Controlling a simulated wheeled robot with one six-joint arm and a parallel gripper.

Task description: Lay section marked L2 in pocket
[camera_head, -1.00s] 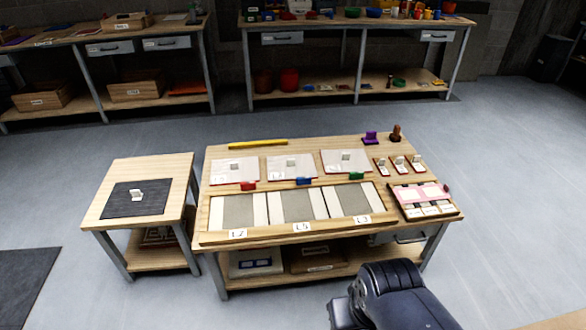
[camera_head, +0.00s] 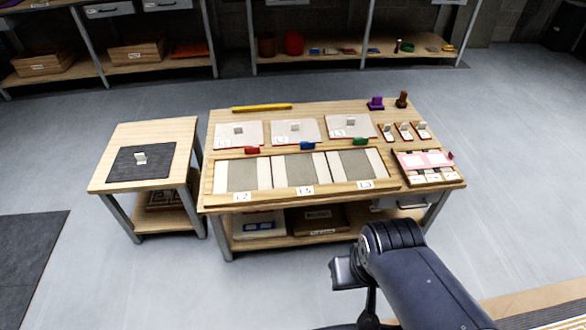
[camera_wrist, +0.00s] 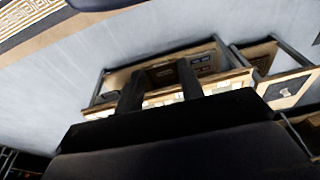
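Three white panel sections with upright grip tabs lie along the back of the table: left (camera_head: 238,134), middle (camera_head: 295,132) and right (camera_head: 350,127). Their small printed marks are too small to read surely, so I cannot tell which is L2. In front is a wooden frame with three grey-floored pockets edged by pale strips. Its left pocket (camera_head: 243,176) has a card reading L2 (camera_head: 242,197). The other pockets, middle (camera_head: 300,172) and right (camera_head: 357,165), have their own cards. My gripper (camera_wrist: 160,78) has its fingers apart with nothing between them, well away from the table.
Red (camera_head: 252,150), blue (camera_head: 307,146) and green (camera_head: 361,141) blocks sit between sections and frame. A yellow bar (camera_head: 262,108) lies behind. A pink-panelled tray (camera_head: 425,161) is at right. A side table with a dark mat (camera_head: 140,163) stands left. Open floor lies in front.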

